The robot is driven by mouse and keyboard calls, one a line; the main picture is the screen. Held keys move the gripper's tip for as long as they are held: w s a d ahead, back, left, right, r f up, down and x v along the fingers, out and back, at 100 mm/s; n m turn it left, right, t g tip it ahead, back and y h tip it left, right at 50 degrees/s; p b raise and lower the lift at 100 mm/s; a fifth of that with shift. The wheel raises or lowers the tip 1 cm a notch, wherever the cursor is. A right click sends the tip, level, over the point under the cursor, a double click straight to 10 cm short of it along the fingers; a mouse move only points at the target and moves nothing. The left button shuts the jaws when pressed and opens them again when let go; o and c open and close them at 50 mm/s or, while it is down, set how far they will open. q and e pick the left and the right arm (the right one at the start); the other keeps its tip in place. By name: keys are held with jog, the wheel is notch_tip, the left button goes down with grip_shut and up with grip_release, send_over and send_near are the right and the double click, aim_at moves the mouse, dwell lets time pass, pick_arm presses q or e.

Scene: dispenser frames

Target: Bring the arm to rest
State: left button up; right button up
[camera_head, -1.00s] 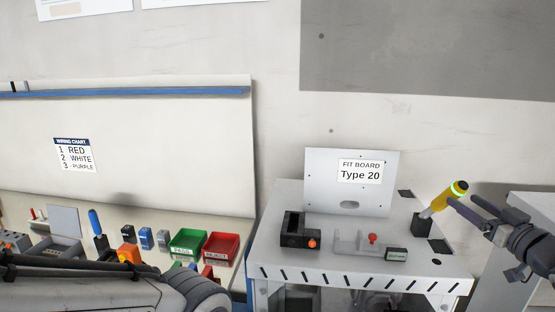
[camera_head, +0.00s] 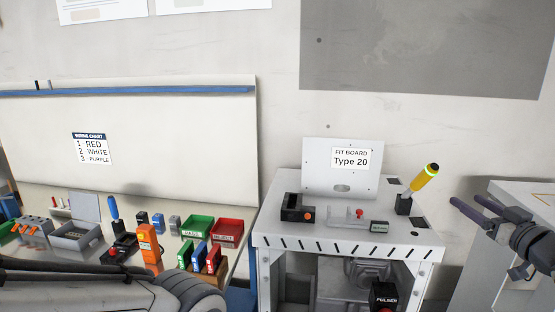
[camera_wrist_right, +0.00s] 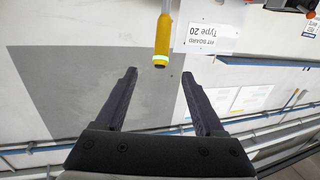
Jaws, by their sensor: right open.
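My right gripper (camera_head: 468,207) is open and empty at the right of the head view. Its two dark fingers also show apart in the right wrist view (camera_wrist_right: 157,98). A yellow tool (camera_head: 425,177) with a black tip and a bright ring stands tilted in a black holder (camera_head: 403,204) on the white stand, left of the gripper and apart from it. The tool also shows in the right wrist view (camera_wrist_right: 162,40), beyond the fingertips. My left gripper is not in view; a grey arm part of mine crosses the lower left.
The fit board (camera_head: 325,178) stands upright on the white stand (camera_head: 268,228), behind a black fixture (camera_head: 297,208). On the left bench are a green bin (camera_head: 197,227), a red bin (camera_head: 227,231) and an orange meter (camera_head: 149,243). A grey cabinet (camera_head: 525,195) stands at right.

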jog(key=w+a+f+g+b, duration=0.1)
jog(key=w+a+f+g, duration=0.2)
jog(key=a, duration=0.6)
jog(key=w+a+f+g+b, duration=0.15)
jog(key=w+a+f, duration=0.3)
jog(key=a, duration=0.55)
jog(key=s+a+f+n+g, duration=0.1)
jog(key=s+a+f+g, duration=0.25)
jog(key=a, duration=0.55)
jog(key=s+a+f+n+g, duration=0.2)
jog(key=s+a, duration=0.3)
jog(key=s, duration=0.4)
jog(key=s+a+f+n+g, duration=0.2)
jog(key=s+a+f+g, duration=0.1)
jog(key=s, duration=0.7)
jog(key=s+a+f+n+g+b, duration=0.1)
jog(key=s+a+f+g, duration=0.2)
jog(key=s+a, duration=0.4)
jog(key=s+g, duration=0.1)
jog(key=s, duration=0.2)
jog(key=shift+s+a+f+n+g+y, duration=0.2)
jog(key=shift+s+f+n+g+y, duration=0.1)
jog(key=shift+n+g, duration=0.1)
jog(key=shift+w, duration=0.1)
